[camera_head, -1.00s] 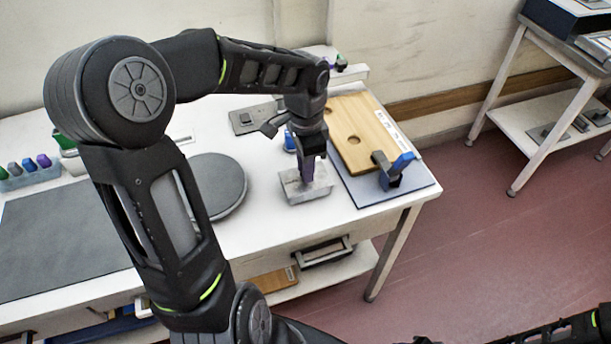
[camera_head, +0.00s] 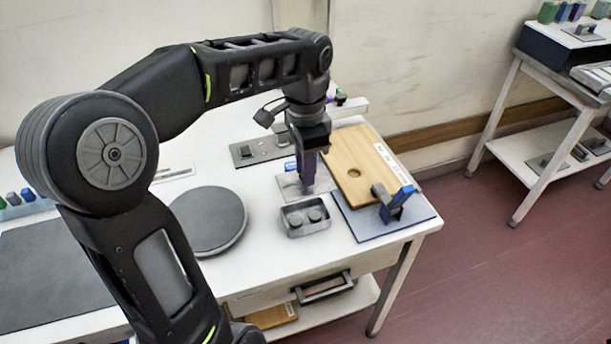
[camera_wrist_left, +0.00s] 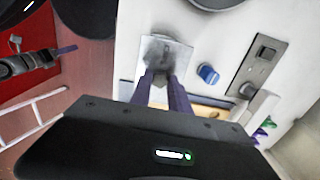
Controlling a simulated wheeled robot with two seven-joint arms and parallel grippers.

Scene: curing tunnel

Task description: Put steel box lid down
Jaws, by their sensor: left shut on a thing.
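The steel box (camera_head: 293,229) stands open on the white table with two round grey pieces inside. The steel box lid (camera_head: 290,187), a flat pale grey plate, is just behind the box; it also shows in the left wrist view (camera_wrist_left: 178,52). My left gripper (camera_head: 307,188) points down and is shut on the lid, with its purple fingers at the lid in the left wrist view (camera_wrist_left: 162,82). I cannot tell whether the lid touches the table. What looks like my right gripper (camera_wrist_left: 62,50) shows small at the left of the wrist view, its jaws unclear.
A wooden board (camera_head: 352,155) and a blue-grey mat (camera_head: 383,222) with a dark, blue-tipped stand (camera_head: 393,204) lie right of the box. A round grey disc (camera_head: 209,221) lies left. A grey plate with a switch (camera_head: 257,152) and a blue piece (camera_wrist_left: 208,74) are near the lid.

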